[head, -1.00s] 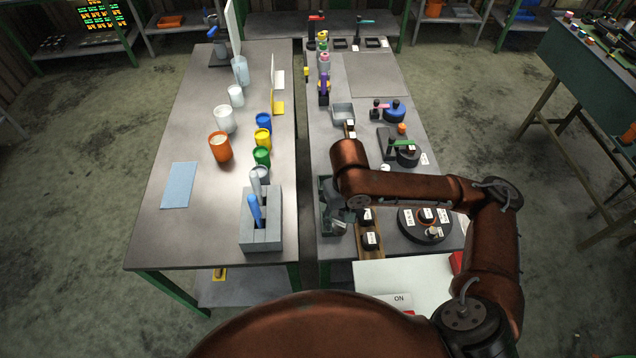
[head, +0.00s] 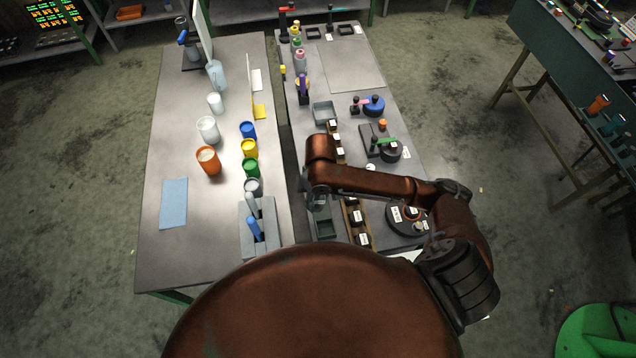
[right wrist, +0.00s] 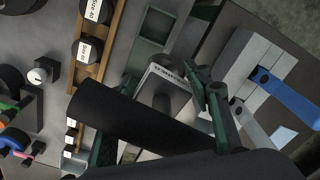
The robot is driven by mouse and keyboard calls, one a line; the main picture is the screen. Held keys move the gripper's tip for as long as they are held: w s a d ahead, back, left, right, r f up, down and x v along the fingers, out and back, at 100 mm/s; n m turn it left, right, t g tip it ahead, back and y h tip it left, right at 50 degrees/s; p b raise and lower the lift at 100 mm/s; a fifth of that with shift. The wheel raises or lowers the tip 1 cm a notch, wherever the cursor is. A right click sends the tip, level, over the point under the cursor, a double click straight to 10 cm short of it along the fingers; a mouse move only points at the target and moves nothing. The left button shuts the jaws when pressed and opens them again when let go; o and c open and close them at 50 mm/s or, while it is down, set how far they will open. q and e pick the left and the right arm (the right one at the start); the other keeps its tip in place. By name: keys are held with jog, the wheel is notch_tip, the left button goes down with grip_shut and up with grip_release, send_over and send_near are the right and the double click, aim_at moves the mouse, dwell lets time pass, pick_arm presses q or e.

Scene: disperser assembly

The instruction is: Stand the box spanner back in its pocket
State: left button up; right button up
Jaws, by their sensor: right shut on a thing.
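My right gripper (head: 317,196) is over the far end of the grey-green tray (head: 325,228). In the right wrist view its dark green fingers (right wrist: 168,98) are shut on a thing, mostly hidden. A thick dark tube (right wrist: 135,118) crosses close in front of the fingers; it looks like the box spanner, lying slantwise in the picture. Behind it, between the fingers, a pale grey labelled block (right wrist: 172,82) with a dark round spot shows; it may be the pocket, but the label is unclear. I cannot tell whether tube and block touch. My left gripper is out of view.
A wooden rack (head: 356,215) of labelled dark pieces runs right of the tray. A grey block (head: 259,238) with blue and grey handles stands on the left table. A round black turntable (head: 405,222) lies right of the rack. A gap separates the tables.

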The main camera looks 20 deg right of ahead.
jog(key=shift+n+p, duration=0.5)
jog(key=shift+p, duration=0.5)
jog(key=shift+d+f+p, duration=0.3)
jog(key=shift+d+p, duration=0.05)
jog(key=shift+p, duration=0.1)
pick_arm(q)
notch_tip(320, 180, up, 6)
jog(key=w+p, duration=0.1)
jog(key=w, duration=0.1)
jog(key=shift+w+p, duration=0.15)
jog(key=shift+p, duration=0.25)
pick_arm(e)
jog(key=shift+w+d+f, duration=0.8)
jog(key=shift+w+f, duration=1.3)
jog(key=shift+f, duration=0.05)
jog(key=shift+w+d+f, duration=0.8)
jog(key=shift+w+f, duration=1.25)
jog(key=shift+f, duration=0.05)
jog(key=shift+w+d+f, duration=0.8)
jog(key=shift+w+f, duration=1.3)
jog(key=shift+f, duration=0.05)
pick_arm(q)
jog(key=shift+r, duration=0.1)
pick_arm(e)
jog(key=shift+f, duration=0.15)
jog(key=o, duration=1.5)
jog(key=shift+s, duration=0.1)
jog(key=shift+o, duration=0.2)
